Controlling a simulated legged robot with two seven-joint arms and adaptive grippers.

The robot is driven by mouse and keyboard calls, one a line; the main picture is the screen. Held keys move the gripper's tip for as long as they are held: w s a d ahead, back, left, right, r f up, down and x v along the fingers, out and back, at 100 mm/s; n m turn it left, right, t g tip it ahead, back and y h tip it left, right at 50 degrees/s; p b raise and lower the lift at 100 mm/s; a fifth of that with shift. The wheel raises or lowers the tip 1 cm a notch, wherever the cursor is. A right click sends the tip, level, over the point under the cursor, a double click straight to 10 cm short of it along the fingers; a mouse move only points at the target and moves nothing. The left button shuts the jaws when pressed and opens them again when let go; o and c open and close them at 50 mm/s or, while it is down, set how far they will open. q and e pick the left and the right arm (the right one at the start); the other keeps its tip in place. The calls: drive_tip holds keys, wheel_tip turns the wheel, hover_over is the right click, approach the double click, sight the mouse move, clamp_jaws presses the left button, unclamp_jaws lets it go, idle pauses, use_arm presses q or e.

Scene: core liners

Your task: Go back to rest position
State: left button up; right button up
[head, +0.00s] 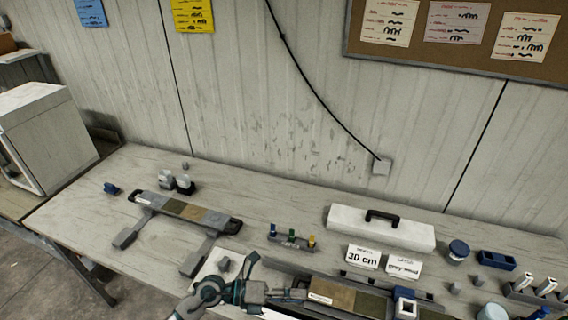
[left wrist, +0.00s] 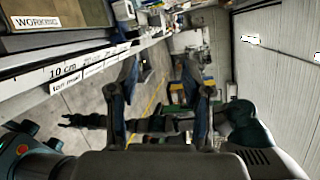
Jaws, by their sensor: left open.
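My left gripper (head: 278,293) comes in from the bottom of the head view, over the front of the workbench (head: 285,205). It is beside the left end of a core liner with a tan and dark core (head: 340,296). In the left wrist view the two fingers of my left gripper (left wrist: 161,92) stand apart with nothing between them. A dark jointed arm shape crosses behind the fingers in that view. Its far left end looks like a gripper, but it is too small and dark to read. My right gripper does not show in the head view.
Another core tray (head: 185,210) lies at the left. Small coloured vials (head: 290,238), a white case (head: 380,230), label cards (head: 363,257) and a blue-capped jar (head: 458,250) stand along the bench. A white box (head: 45,135) is at far left. Bare bench lies between the left tray and the vials.

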use_arm(q)
drive_tip(key=w+a+r+n+t, duration=0.3)
drive_tip(key=a+r+n+t, duration=0.1)
drive_tip(key=n+t, duration=0.5)
drive_tip(key=w+a+r+n+t, duration=0.3)
drive_tip(key=a+r+n+t, duration=0.1)
drive_tip(key=n+t, duration=0.5)
drive_tip(key=a+f+n+g+y, duration=0.1)
drive_tip(key=a+f+n+y, duration=1.1)
drive_tip(key=f+n+y, duration=0.35)
drive_tip(key=s+a+f+n+g, duration=0.2)
drive_tip(key=s+f+g, duration=0.5)
drive_tip(key=s+f, duration=0.3)
drive_tip(key=s+a+f+n+g, duration=0.2)
drive_tip(key=s+f+g, duration=0.5)
drive_tip(key=s, duration=0.5)
wheel_tip(320, 180, down, 25)
drive_tip(key=s, duration=0.2)
drive_tip(key=s+a+f+g+y, duration=0.1)
drive_tip(key=s+a+f+g, duration=0.1)
drive_tip(key=s+f, duration=1.6)
drive_tip(key=shift+s+a+f, duration=0.15)
drive_tip(key=shift+a+f, duration=0.05)
drive_tip(key=shift+a, duration=0.3)
drive_tip(key=shift+m, duration=0.25)
drive_tip(key=shift+c, duration=0.7)
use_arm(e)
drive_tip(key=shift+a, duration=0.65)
